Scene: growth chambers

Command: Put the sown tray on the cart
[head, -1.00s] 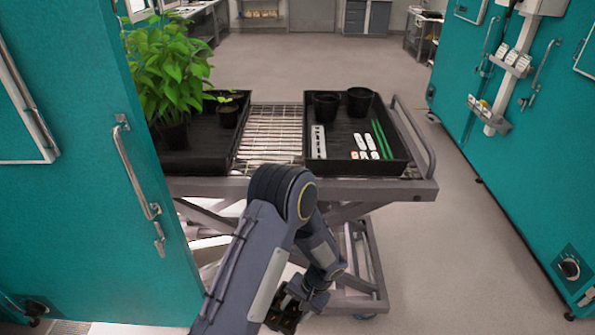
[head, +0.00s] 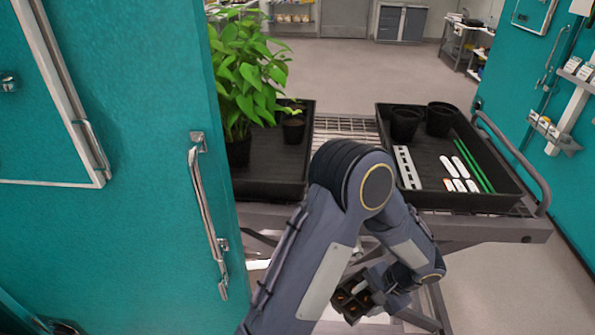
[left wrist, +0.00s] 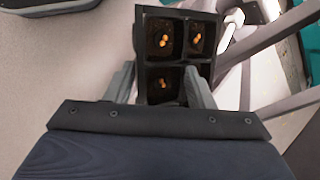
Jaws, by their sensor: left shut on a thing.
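The sown tray (left wrist: 178,52) is a small black cell tray with orange seeds on dark soil in its cells. In the left wrist view it sits between the two fingers of my left gripper (left wrist: 168,88), which is shut on it. In the head view the sown tray (head: 352,297) hangs low in front of the cart, below its top, partly hidden by my arm. The cart (head: 480,228) has a grey frame and a wire-grid top (head: 345,125), bare in a strip between two black trays. My right gripper is not in view.
The left black tray (head: 268,188) holds a tall leafy plant (head: 245,75) and a small potted seedling (head: 293,125). The right black tray (head: 430,160) holds two black pots, white labels, green stakes and a white strip. A teal chamber door (head: 130,160) stands close on the left.

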